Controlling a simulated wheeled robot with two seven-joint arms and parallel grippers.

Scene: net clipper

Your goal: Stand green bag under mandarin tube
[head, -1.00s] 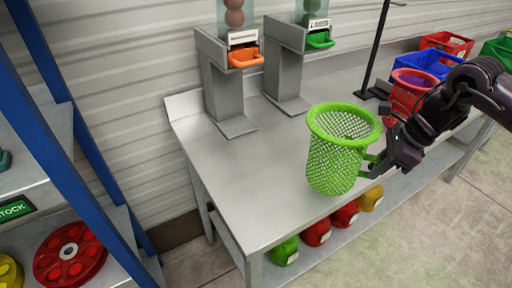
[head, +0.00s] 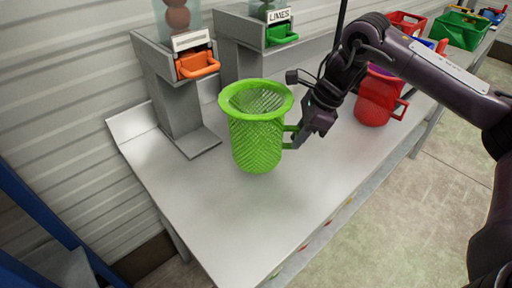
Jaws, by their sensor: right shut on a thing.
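The green mesh bag (head: 257,140) with its wide rim is upright in the middle of the head view, over the metal bench. I cannot tell whether its bottom touches the bench. My right gripper (head: 298,137) is shut on the bag's handle at its right side. The mandarin tube (head: 176,20) stands at the upper left, with an orange handle (head: 197,65) at its outlet and a grey stand with a foot plate (head: 190,141) below. The bag is to the right of and in front of that foot plate. My left gripper is not in view.
A limes tube with a green handle (head: 281,34) stands right of the mandarin tube. A red bag (head: 375,98) stands behind my right arm. Red and green crates (head: 462,29) are farther right. The bench front (head: 251,228) is clear.

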